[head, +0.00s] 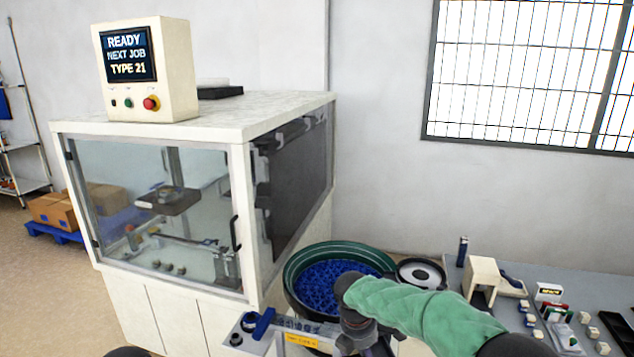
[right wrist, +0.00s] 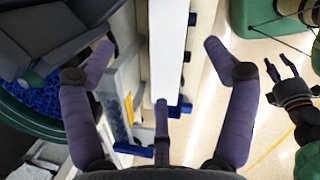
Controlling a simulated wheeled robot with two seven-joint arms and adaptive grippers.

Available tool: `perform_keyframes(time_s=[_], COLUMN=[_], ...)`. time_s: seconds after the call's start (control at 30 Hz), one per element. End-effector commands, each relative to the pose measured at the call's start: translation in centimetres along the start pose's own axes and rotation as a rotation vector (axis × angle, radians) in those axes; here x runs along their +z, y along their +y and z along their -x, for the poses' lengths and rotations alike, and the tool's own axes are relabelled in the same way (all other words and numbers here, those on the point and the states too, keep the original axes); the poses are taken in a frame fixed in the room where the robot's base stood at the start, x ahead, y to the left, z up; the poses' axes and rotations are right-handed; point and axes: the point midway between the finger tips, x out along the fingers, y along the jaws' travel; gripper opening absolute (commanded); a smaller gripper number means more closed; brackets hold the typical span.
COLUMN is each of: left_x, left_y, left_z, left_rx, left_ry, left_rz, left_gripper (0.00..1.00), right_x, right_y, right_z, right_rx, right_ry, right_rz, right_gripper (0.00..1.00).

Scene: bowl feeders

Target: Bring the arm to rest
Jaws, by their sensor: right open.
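My right arm, in a green sleeve, comes in from the lower right of the head view. Its gripper (head: 356,338) is in front of the blue-filled bowl feeder (head: 330,285), low and partly cut off by the bottom edge. In the right wrist view the right gripper (right wrist: 160,48) has its purple-covered fingers spread wide, with nothing held between them. My left gripper (right wrist: 284,72) shows at the right of that view, black, with its fingers apart and empty.
A white machine cabinet (head: 190,128) with glass doors stands left of the feeder, a control box (head: 148,70) on top. At right, a grey bench (head: 590,290) carries several small fixtures.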

Motion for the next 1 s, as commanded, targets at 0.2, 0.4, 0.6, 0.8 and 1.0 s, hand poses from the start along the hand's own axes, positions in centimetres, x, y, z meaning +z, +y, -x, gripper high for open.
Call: perform_keyframes(time_s=[0.2, 0.4, 0.6, 0.8, 1.0], left_x=[0.0, 0.0, 0.0, 0.0, 0.0], left_y=[0.0, 0.0, 0.0, 0.0, 0.0], left_z=[0.0, 0.0, 0.0, 0.0, 0.0], left_rx=[0.000, 0.000, 0.000, 0.000, 0.000], left_ry=[0.001, 0.000, 0.000, 0.000, 0.000], left_rz=[0.000, 0.000, 0.000, 0.000, 0.000], left_gripper=[0.40, 0.40, 0.40, 0.40, 0.40], right_x=[-4.2, -9.6, -13.6, -15.4, -15.7], right_y=[-3.4, -10.1, -18.1, -25.2, -28.5], right_z=[-9.7, -19.4, -25.5, -28.2, -28.8], right_rx=[-0.061, -0.184, -0.337, -0.453, -0.488], right_ry=[0.168, 0.356, 0.450, 0.434, 0.397], right_rz=[-0.261, -0.723, -1.274, -1.768, -2.011], right_gripper=[0.86, 0.86, 0.86, 0.86, 0.86])
